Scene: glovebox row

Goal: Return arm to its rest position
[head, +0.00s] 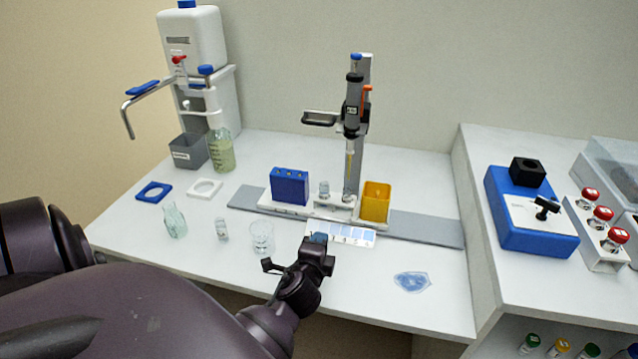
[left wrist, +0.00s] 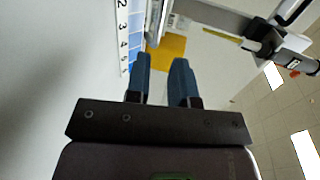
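My left arm (head: 130,300) reaches in from the left over the front of the white bench. Its gripper (head: 318,239) is over the bench front, by the left end of a white strip with blue squares (head: 350,235). In the left wrist view the two blue fingers of the left gripper (left wrist: 161,80) stand apart with a gap and nothing held between them. My right gripper is in neither view.
A stand with a syringe-like device (head: 353,105), a blue block (head: 290,186) and a yellow container (head: 375,202) stand behind the gripper. A glass beaker (head: 261,237) and a small vial (head: 222,229) are to its left. A blue translucent piece (head: 412,282) lies to its right.

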